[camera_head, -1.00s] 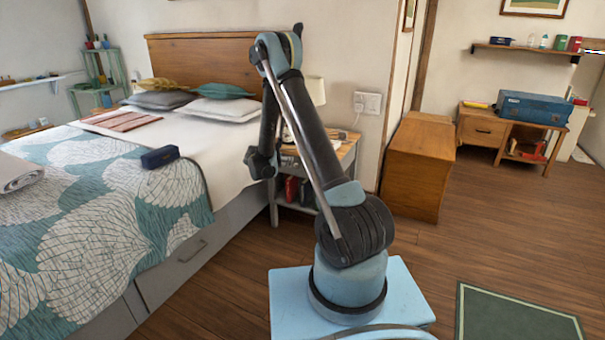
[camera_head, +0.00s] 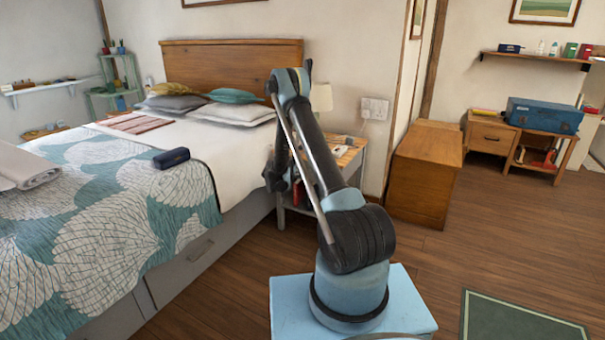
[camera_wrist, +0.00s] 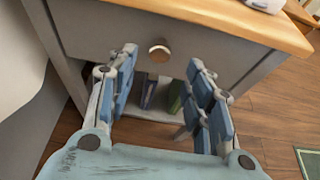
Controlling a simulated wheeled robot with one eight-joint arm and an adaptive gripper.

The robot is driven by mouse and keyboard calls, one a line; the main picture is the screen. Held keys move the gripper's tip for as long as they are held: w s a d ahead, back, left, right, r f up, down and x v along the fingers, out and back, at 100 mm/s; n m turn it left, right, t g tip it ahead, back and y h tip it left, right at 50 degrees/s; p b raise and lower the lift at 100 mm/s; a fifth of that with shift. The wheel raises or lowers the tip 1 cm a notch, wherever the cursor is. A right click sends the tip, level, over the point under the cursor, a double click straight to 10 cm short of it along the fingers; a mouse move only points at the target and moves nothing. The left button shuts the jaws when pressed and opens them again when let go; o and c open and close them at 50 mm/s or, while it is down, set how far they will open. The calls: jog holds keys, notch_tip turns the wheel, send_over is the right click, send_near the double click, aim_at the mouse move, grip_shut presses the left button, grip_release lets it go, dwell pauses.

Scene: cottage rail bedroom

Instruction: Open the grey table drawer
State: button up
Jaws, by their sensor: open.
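The grey table (camera_head: 352,178) with a wooden top stands beside the bed in the head view, partly hidden behind my arm. In the wrist view its grey drawer front (camera_wrist: 100,28) is shut and has a round metal knob (camera_wrist: 159,50). My gripper (camera_wrist: 165,70) is open and empty, its two blue-padded fingers pointing toward the drawer front. The knob shows between the fingertips, a little beyond them; I cannot tell the exact gap. In the head view my gripper is mostly hidden by the arm.
The bed (camera_head: 110,205) stands close on the left, with a grey drawer base. A wooden chest (camera_head: 425,175) stands right of the table. Several books (camera_wrist: 150,92) sit on the table's lower shelf. The wooden floor (camera_head: 480,235) at the right is clear apart from a green rug (camera_head: 515,318).

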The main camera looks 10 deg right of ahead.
jog(key=x, duration=0.7)
jog(key=shift+w+d, duration=0.15)
jog(key=shift+w, duration=0.05)
grip_shut()
